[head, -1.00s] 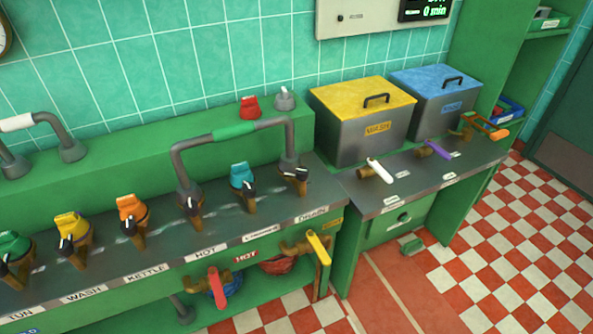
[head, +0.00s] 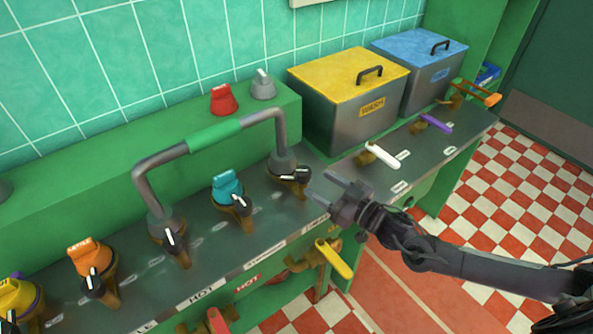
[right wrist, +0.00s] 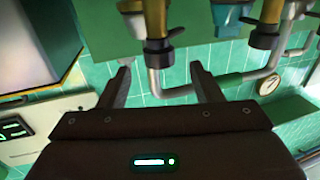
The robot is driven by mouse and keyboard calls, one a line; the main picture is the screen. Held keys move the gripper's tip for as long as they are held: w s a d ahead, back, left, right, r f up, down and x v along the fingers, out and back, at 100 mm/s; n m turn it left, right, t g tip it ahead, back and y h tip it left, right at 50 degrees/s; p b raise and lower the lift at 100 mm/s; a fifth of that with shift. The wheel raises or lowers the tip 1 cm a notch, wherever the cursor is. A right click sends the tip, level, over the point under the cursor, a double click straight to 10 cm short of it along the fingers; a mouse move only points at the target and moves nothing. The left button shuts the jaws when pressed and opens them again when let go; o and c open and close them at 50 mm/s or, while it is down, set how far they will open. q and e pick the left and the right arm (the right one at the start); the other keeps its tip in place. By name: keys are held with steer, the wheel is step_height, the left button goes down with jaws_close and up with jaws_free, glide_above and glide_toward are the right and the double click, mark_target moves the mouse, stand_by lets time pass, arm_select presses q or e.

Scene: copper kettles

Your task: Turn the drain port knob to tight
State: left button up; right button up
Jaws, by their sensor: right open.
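The drain port knob (head: 295,175) is a black knob with a white mark on a brass fitting. It sits at the right end of the row on the steel counter, below one end of the grey pipe arch. In the right wrist view a black knob on brass (right wrist: 157,45), likely the same one, is just beyond the fingers. My right gripper (head: 320,187) is open and empty, its fingertips just right of the knob and apart from it. Its fingers also show in the right wrist view (right wrist: 160,73). My left gripper is out of view.
The grey pipe arch with a green grip (head: 215,136) rises over the counter. Other knobs, such as the one by the teal cap (head: 240,206), stand to the left. A yellow-handled valve (head: 335,259) is below the front edge. A yellow-lidded box (head: 345,110) stands behind.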

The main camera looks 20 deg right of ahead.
mark_target(310, 177)
steer(key=x, duration=0.3)
steer(key=shift+r, duration=0.2)
steer(key=x, duration=0.2)
steer(key=shift+w+a+f+p, duration=0.15)
steer(key=shift+w+p, duration=0.15)
steer(key=shift+p, duration=0.05)
steer(key=shift+w+a, duration=0.15)
steer(key=shift+w, duration=0.2)
steer(key=c, duration=1)
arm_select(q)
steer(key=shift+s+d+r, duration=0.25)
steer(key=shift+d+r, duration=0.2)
arm_select(e)
steer(key=shift+a, duration=0.1)
